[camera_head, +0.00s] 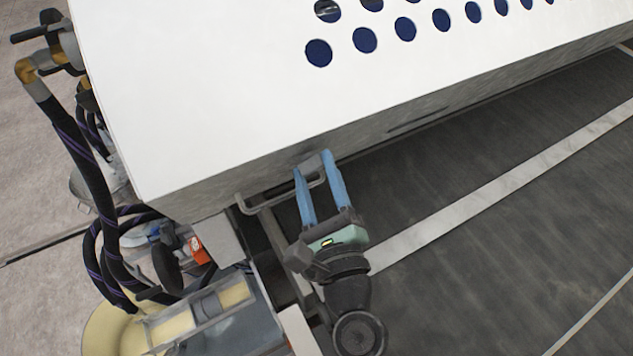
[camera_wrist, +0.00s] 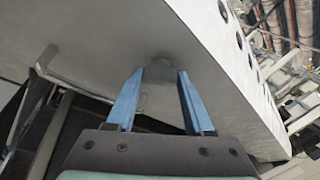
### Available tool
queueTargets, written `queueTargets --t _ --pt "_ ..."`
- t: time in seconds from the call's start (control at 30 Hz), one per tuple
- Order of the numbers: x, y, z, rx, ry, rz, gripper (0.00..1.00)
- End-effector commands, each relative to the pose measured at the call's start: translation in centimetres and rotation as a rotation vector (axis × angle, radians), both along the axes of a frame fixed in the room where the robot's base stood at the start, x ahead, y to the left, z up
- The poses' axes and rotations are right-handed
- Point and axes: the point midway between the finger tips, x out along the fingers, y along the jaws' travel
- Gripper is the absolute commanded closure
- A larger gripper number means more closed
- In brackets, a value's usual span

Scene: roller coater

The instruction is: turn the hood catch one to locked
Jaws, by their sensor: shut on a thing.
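The hood (camera_head: 200,90) is a large white cover with a grey front face; this face also shows in the wrist view (camera_wrist: 105,30). The hood catch (camera_wrist: 158,75) is a small, rounded grey part on this face, blurred and low in contrast. My gripper (camera_head: 313,163) reaches up to the face with its two blue fingers. In the wrist view the fingertips (camera_wrist: 160,73) stand on either side of the catch, shut on it. The catch is mostly hidden in the head view, and I cannot tell its turn position.
A bent metal handle bar (camera_head: 262,207) sits just left of my fingers and also shows in the wrist view (camera_wrist: 45,62). Hoses (camera_head: 85,165) and a machine unit (camera_head: 215,315) crowd the lower left. Dark floor with a pale stripe (camera_head: 470,215) lies open at right.

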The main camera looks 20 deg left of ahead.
Motion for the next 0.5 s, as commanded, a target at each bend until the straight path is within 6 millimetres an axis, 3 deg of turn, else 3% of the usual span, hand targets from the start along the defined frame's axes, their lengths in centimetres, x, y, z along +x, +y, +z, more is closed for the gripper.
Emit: queueTargets --t 0.03,0.5 --pt "-0.08 0.06 -0.72 -0.025 -0.036 -0.018 1.00" --pt "-0.13 0.22 -1.03 -0.277 -0.360 -0.190 1.00"
